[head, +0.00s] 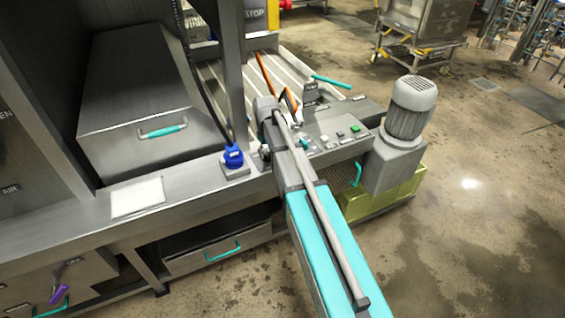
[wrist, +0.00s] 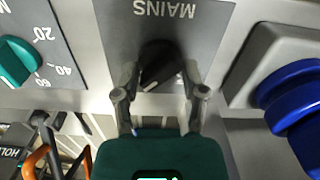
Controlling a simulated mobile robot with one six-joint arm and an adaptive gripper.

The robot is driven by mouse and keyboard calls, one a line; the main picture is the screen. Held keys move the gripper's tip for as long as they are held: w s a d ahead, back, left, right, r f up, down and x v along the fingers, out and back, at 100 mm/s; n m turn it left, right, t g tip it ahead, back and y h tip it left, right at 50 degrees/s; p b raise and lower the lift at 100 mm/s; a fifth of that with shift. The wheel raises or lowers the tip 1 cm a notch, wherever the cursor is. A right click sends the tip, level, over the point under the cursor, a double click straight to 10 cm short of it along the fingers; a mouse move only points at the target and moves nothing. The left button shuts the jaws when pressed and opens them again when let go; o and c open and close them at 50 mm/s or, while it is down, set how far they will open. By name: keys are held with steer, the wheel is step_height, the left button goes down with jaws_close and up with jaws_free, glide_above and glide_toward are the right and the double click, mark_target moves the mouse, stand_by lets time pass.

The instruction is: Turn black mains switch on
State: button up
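The black mains switch (wrist: 158,66) is a dark rotary knob on a grey plate (wrist: 220,30). The plate is marked MAINS, upside down in the wrist view. My gripper (wrist: 160,76) is at the knob, with one fingertip on each side of it. The fingers are spread apart, and I cannot tell whether they touch the knob. The knob's pointer and position are too dark to read. In the head view my arm covers the switch and most of my gripper.
A blue connector (head: 232,157) on a grey box stands just beside the switch; it also shows in the wrist view (wrist: 292,92). A teal dial (wrist: 17,60) lies on the other side.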

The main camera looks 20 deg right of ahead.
steer(key=n, duration=0.3)
steer(key=shift+n, duration=0.4)
steer(key=n, duration=0.3)
steer(key=shift+n, duration=0.4)
step_height(320, 180, up, 14)
steer(key=p, duration=1.4)
steer(key=s+r+m+p, duration=0.1)
steer(key=s+m, duration=0.9)
steer(key=s, duration=1.1)
steer(key=shift+s+a+m, duration=0.4)
steer(key=shift+a, duration=0.05)
steer(key=shift+r, duration=0.1)
steer(key=n+b, duration=0.1)
glide_above(268, 152)
steer(key=shift+f, duration=0.7)
steer(key=shift+f, duration=0.2)
step_height(268, 152, down, 13)
steer(key=b, duration=1.4)
steer(key=shift+f, duration=0.2)
